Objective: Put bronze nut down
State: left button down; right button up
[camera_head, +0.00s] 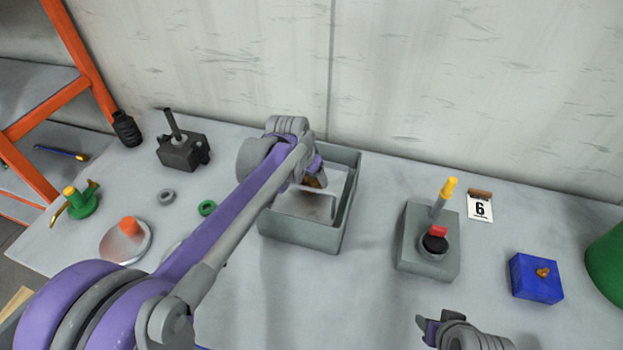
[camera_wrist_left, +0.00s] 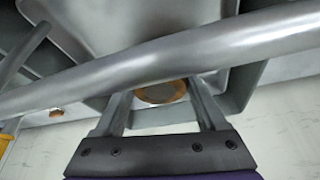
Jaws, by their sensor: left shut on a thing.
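The bronze nut shows in the left wrist view (camera_wrist_left: 176,90) as a brown ring between my left fingertips, partly hidden by a grey arm link crossing the picture. In the head view the bronze nut (camera_head: 313,182) is a small brown patch at my left gripper (camera_head: 316,176), which is shut on it. They are over the inside of the grey open bin (camera_head: 347,215), near its back. I cannot tell whether the nut touches the bin floor. My right gripper (camera_head: 428,328) shows only in part at the bottom right, and its jaws are unclear.
Left of the bin are a green ring (camera_head: 207,208), a grey ring (camera_head: 167,196), an orange-topped disc (camera_head: 126,240) and a dark jack (camera_head: 183,150). To its right are a grey block with a yellow-tipped lever (camera_head: 429,255), a number 6 card (camera_head: 480,210) and a blue block (camera_head: 536,280).

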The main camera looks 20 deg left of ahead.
pick_arm(q)
jog(key=shift+f, duration=0.45)
grip_release()
jog(key=shift+f, duration=0.1)
jog(key=v, duration=1.2)
jog(key=shift+p, duration=0.4)
jog(key=shift+s, duration=0.1)
